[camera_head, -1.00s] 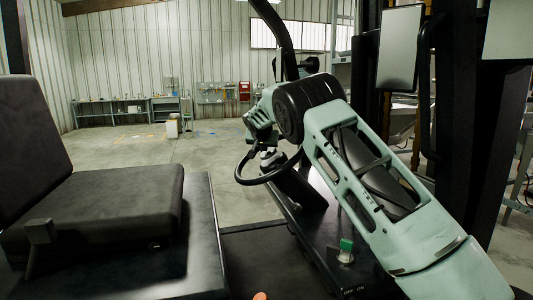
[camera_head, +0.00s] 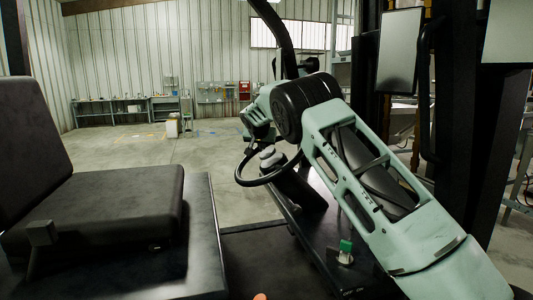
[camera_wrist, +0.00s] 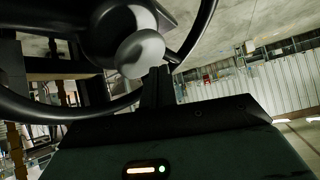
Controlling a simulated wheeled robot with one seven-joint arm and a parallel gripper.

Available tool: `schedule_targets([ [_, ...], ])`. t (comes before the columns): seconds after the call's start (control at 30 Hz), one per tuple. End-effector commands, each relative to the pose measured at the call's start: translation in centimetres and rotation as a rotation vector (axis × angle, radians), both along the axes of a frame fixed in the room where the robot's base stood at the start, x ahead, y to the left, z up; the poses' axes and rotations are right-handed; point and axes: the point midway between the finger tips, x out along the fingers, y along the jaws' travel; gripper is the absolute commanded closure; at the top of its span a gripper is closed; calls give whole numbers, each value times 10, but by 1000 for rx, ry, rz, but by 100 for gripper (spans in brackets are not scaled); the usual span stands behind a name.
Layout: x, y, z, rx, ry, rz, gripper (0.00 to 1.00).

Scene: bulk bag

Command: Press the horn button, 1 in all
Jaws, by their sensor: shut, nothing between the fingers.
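A black steering wheel (camera_head: 250,181) stands left of my arm. Pale grey rounded parts (camera_head: 270,158) sit at its hub; the horn button seems to be here, but I cannot tell which part it is. In the wrist view, a grey knob (camera_wrist: 140,53) overlaps a larger rounded cap (camera_wrist: 120,18) inside the wheel rim (camera_wrist: 197,30). My gripper's dark fingers (camera_wrist: 159,78) are shut and empty, pointing at the hub just below and right of the knob. I cannot tell if they touch it. In the head view my arm hides the fingertips.
A black seat (camera_head: 95,215) fills the left. A green-topped control (camera_head: 346,247) stands on the dark console below my arm. Black mast posts (camera_head: 465,140) rise at the right. Open floor (camera_head: 215,150) lies beyond, with workbenches at the far wall.

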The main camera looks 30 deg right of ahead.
Motion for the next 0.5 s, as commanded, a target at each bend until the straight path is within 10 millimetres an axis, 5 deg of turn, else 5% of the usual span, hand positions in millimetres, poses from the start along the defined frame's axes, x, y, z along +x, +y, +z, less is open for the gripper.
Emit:
schedule_targets([
  [0.5, 5, 17, 33, 0, -2, 1, 100],
])
